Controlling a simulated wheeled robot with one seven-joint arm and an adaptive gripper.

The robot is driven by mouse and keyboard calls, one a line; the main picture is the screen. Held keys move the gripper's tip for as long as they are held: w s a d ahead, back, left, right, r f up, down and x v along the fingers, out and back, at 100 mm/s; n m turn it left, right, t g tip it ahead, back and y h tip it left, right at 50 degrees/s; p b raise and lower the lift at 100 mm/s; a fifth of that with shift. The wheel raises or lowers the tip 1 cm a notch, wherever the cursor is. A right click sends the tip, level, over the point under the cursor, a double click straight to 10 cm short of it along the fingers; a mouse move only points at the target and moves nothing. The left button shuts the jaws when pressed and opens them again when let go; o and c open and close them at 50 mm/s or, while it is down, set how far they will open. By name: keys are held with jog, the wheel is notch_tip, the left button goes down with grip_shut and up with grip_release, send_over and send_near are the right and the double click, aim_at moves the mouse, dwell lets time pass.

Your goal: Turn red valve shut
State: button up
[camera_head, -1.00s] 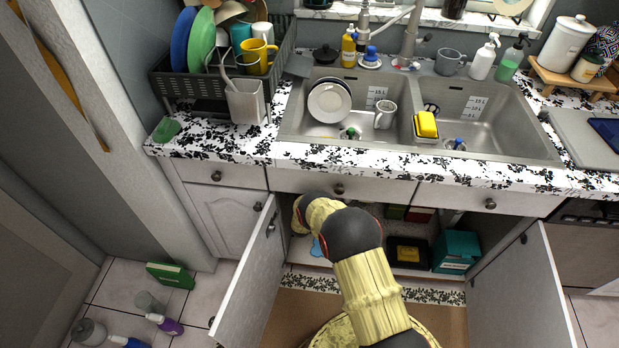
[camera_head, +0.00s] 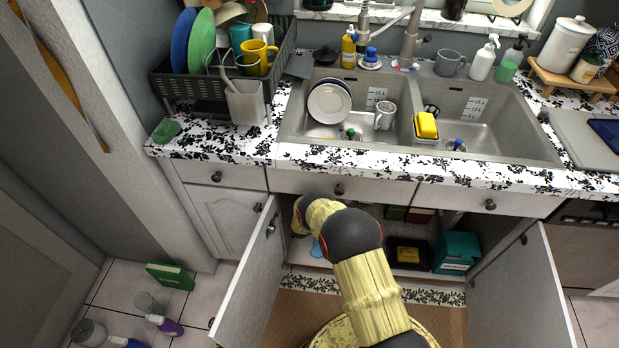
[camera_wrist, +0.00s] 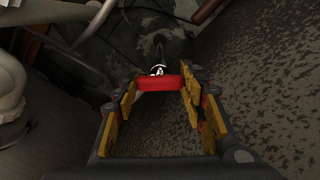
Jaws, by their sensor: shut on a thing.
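The red valve (camera_wrist: 160,83) shows in the wrist view as a short red bar handle on a bright metal stem, near the back wall of the cabinet. My gripper (camera_wrist: 160,95) has its yellow-padded fingers on either side of the handle and is shut on it. The handle lies roughly level across the picture between the fingertips. In the head view my arm reaches into the open sink cabinet, and both the gripper and the valve are hidden there.
Pale pipes (camera_wrist: 12,90) stand close at the left in the wrist view. The left cabinet door (camera_head: 250,270) and right cabinet door (camera_head: 522,290) are open beside my arm. A teal box (camera_head: 456,252) stands inside at the right. Bottles (camera_head: 165,325) stand on the floor at the left.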

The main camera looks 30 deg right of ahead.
jog(key=m, duration=0.4)
jog(key=shift+m, duration=2.3)
jog(key=o, duration=1.1)
jog(key=shift+c, duration=0.2)
jog(key=shift+o, duration=0.7)
jog(key=shift+s, duration=0.15)
jog(key=v, duration=1.1)
jog(key=shift+s+a, duration=0.25)
jog(key=shift+s, duration=0.05)
